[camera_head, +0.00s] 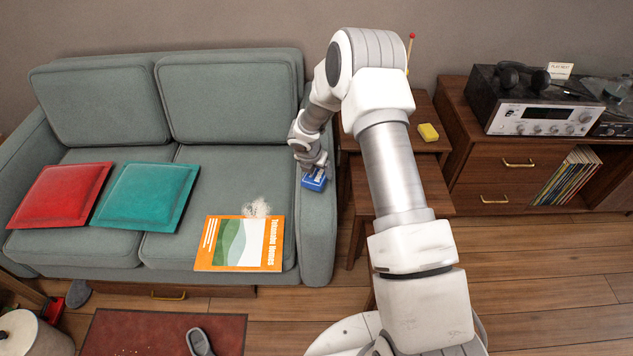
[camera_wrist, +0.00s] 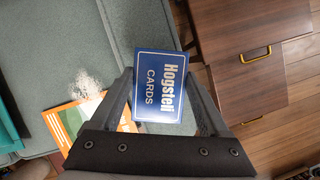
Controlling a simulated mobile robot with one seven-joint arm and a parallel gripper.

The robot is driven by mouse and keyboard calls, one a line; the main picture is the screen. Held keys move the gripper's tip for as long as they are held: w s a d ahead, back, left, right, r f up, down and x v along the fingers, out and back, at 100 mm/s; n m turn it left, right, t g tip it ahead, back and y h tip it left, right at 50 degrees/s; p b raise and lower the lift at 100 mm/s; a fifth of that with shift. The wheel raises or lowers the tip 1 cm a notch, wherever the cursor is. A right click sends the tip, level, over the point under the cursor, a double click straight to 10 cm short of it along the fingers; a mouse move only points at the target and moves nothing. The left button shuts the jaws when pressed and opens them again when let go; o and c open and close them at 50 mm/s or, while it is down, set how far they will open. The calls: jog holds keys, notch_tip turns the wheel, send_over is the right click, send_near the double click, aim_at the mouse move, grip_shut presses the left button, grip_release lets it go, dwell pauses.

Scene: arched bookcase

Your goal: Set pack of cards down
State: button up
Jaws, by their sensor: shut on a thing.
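The pack of cards (camera_head: 314,180) is a small blue box at the sofa's right armrest in the head view.
The grey-green sofa (camera_head: 230,170) holds a red cushion (camera_head: 60,195), a teal cushion (camera_head: 145,195) and an orange magazine (camera_head: 240,243) beside a whitish fluffy patch (camera_head: 257,208). Wooden nesting tables (camera_head: 420,185) stand right of the armrest, with a yellow block (camera_head: 428,132) on one.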

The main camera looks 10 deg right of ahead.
aim_at(316, 180)
jog(key=shift+f+b, duration=0.6)
jog(key=shift+f, duration=1.4)
jog(key=shift+f, duration=0.1)
jog(key=o, duration=1.3)
jog(key=shift+c, duration=0.2)
